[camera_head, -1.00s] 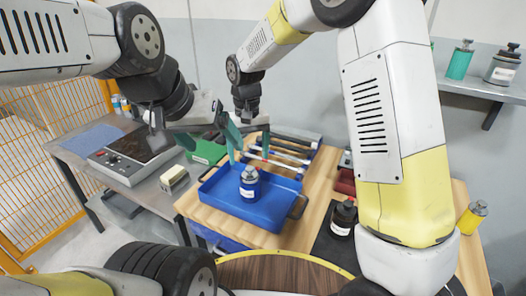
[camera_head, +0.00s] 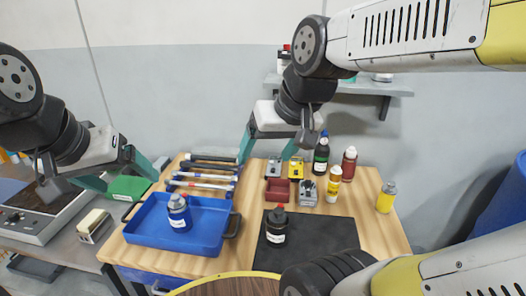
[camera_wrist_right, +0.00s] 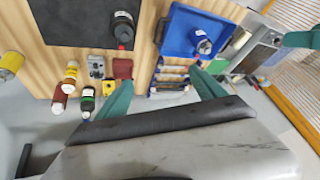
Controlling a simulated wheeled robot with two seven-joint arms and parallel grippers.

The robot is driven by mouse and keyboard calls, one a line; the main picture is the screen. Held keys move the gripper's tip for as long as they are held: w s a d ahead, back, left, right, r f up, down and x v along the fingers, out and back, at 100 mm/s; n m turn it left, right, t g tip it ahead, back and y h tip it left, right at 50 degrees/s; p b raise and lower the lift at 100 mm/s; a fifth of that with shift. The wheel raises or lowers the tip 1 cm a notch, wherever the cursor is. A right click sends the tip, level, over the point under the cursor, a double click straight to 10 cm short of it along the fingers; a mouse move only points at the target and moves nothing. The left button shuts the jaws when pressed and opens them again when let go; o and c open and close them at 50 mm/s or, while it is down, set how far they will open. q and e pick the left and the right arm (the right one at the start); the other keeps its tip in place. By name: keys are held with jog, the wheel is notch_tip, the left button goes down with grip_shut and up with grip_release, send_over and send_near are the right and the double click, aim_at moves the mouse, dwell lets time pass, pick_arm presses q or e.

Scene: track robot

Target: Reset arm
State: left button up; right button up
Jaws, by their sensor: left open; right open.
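My left gripper (camera_head: 128,172) is at the left in the head view, above the equipment beside the blue tray (camera_head: 222,250). Its teal fingers are apart and hold nothing. My right gripper (camera_head: 266,147) hangs in the middle, over the back of the wooden table, with its teal fingers spread and empty. In the right wrist view my right gripper's fingers (camera_wrist_right: 165,92) also show wide apart with nothing between them. A blue bottle (camera_head: 180,213) stands in the tray.
A dark bottle (camera_head: 276,226) stands on a black mat (camera_head: 330,233). Several bottles, small blocks and a dark red box (camera_head: 277,189) stand at the back. A yellow bottle (camera_head: 386,197) is at the right. Tools lie behind the tray. A wall shelf (camera_head: 345,87) is above.

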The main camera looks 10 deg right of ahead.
jog(key=shift+s+d+f+t, duration=0.15)
jog(key=shift+s+d, duration=0.15)
jog(key=shift+s, duration=0.25)
jog(key=shift+s+d+t, duration=0.15)
jog(key=shift+s+d, duration=0.15)
jog(key=shift+s, duration=0.2)
dwell(0.4)
